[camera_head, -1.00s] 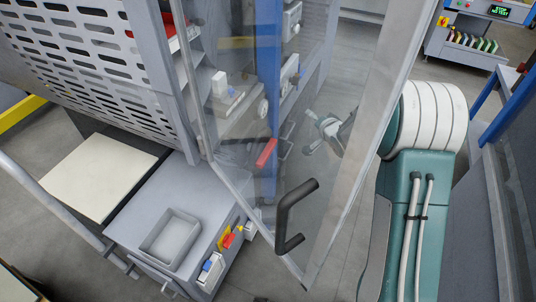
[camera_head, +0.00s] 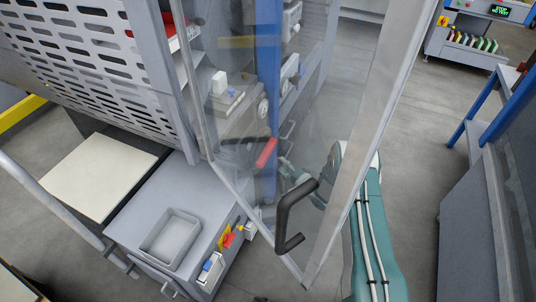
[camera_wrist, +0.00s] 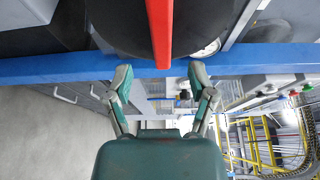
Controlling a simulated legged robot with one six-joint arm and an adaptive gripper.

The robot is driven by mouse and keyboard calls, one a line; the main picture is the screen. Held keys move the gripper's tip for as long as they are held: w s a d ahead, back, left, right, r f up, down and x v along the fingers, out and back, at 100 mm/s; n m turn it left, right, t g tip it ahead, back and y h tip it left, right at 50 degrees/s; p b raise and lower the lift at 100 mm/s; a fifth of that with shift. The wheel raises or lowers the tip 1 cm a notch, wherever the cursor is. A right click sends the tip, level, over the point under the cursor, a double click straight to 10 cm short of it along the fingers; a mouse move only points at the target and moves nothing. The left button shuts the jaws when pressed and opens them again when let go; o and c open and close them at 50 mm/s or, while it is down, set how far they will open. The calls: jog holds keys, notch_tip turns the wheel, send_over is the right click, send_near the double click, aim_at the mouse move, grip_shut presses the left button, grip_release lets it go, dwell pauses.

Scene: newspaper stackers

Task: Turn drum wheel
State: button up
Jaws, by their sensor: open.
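My gripper (camera_wrist: 160,82) is open and empty in the wrist view, its two fingers spread below a blue beam. A red bar (camera_wrist: 160,28) lies ahead, between the lines of the fingers and apart from them. Behind the bar is a dark rounded shape (camera_wrist: 115,22), possibly the drum wheel; I cannot tell for sure. My arm reaches behind the door's lower right, and my gripper is blurred there by the panel.
The clear door (camera_head: 335,110) stands open, with a black handle (camera_head: 294,215) near its lower corner. A blue beam (camera_wrist: 60,68) crosses the wrist view. A grey cabinet with a tray (camera_head: 170,238) stands at lower left. Grey floor (camera_head: 415,130) is free at right.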

jog(key=x, duration=0.8)
jog(key=shift+w, duration=0.1)
jog(key=shift+c, duration=0.3)
jog(key=shift+d, duration=0.1)
grip_shut()
